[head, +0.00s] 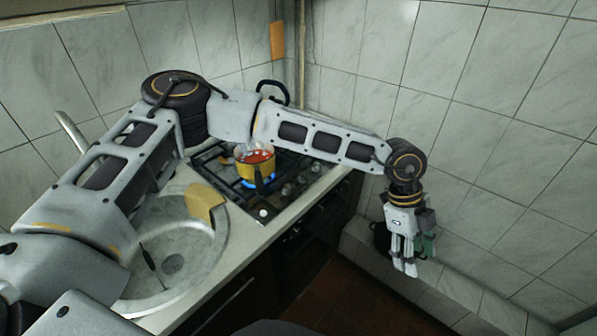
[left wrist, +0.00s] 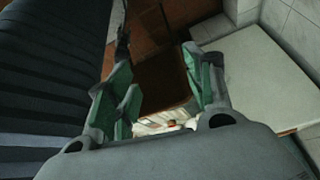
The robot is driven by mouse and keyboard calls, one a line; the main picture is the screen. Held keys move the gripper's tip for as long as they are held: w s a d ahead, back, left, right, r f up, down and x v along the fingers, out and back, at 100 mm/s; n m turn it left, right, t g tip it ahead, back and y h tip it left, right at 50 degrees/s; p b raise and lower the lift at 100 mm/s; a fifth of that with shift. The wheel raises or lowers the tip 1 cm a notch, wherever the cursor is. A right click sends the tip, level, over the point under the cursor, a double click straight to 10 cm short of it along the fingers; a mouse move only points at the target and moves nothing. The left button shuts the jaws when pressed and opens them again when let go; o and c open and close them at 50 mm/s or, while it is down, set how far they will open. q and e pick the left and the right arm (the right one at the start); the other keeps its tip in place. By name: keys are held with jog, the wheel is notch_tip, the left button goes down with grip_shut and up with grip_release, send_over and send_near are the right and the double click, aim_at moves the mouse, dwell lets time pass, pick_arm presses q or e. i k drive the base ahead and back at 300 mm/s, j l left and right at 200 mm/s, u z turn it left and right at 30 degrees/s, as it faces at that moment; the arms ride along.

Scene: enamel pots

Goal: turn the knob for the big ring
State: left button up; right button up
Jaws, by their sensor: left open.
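The stove (head: 228,182) is a dark hob set in the counter, partly hidden by my left arm. A row of small knobs runs along its front edge: a pale one (head: 263,212) at the near end and darker ones (head: 288,190) further along. Which knob serves the big ring cannot be told. A blue flame burns under a yellow pot (head: 256,166) with red contents. My left gripper (head: 408,266) hangs open, fingers down, beyond the right end of the counter, well away from the knobs. In the left wrist view its green-padded fingers (left wrist: 157,80) are apart with nothing between them.
A round sink (head: 190,265) with a yellow cloth or sponge (head: 204,202) on its rim is left of the stove. A black handle (head: 272,88) shows behind my arm. A dark object (head: 380,240) is behind the gripper. Tiled walls close off the back and right.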

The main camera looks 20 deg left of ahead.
aim_at(301, 179)
jog(key=i+l+u, duration=0.15)
jog(key=i+u, duration=0.25)
jog(key=i+l+u, duration=0.6)
jog(key=u, duration=0.15)
jog(key=i+l+u, duration=0.35)
jog(key=k+l, duration=0.05)
jog(key=k, duration=0.05)
